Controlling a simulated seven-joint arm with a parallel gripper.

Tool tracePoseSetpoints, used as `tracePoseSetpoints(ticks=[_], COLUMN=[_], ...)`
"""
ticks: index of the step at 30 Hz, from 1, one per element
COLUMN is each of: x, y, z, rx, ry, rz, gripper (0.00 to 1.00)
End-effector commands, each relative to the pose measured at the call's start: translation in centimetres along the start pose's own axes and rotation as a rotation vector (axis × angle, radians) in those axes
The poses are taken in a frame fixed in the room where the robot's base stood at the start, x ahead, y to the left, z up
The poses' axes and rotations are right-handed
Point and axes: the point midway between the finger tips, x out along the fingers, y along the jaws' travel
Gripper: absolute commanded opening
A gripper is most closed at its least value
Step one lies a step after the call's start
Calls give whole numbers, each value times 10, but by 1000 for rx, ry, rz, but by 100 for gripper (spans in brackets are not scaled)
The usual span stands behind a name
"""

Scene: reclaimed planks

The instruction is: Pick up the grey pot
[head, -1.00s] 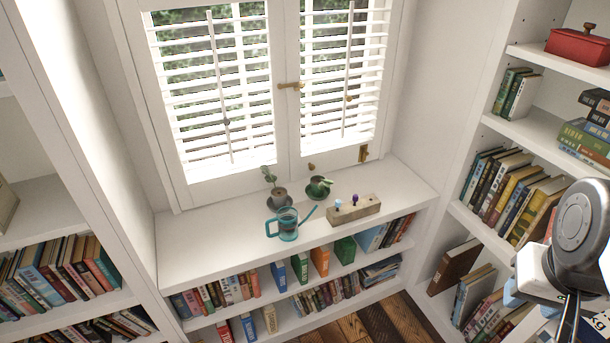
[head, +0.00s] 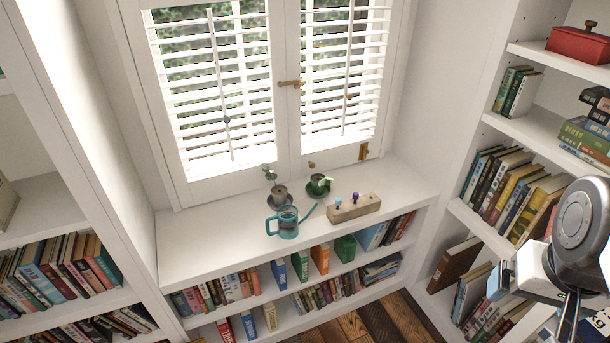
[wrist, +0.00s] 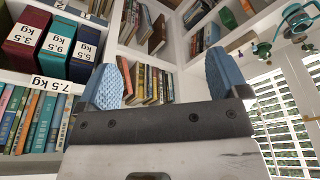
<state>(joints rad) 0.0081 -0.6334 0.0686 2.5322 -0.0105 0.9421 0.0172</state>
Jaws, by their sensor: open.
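The grey pot (head: 279,193), with a small green plant, sits on a dark saucer on the white window ledge. A teal watering can (head: 286,224) stands just in front of it and hides part of the saucer. My gripper (wrist: 168,75) is open, its two blue fingers apart with nothing between them in the wrist view. In the head view my gripper (head: 498,281) is at the right edge, partly hidden by my arm, well to the right of the pot and apart from it.
A green cup (head: 319,184) on a saucer stands right of the pot. A wooden block (head: 354,208) with coloured knobs is further right. Shuttered windows (head: 220,90) rise behind the ledge. Bookshelves flank both sides. The ledge's left part is clear.

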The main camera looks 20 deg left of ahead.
Motion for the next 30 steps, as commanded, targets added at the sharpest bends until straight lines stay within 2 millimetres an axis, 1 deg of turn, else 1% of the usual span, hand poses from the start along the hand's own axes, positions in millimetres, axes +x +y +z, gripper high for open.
tracePoseSetpoints(ticks=[5,8,11,14,20,30], x=[0,-1,-1,-2,0,12], y=[-1,-3,-7,-14,-34,-80], z=[-3,-9,-20,-38,-82,-160], rx=[3,13,30,58,131,268], ry=[-1,-3,-7,-13,-31,-65], rz=[-1,-4,-8,-14,-30,-51], gripper=[93,93,93,93,93,93])
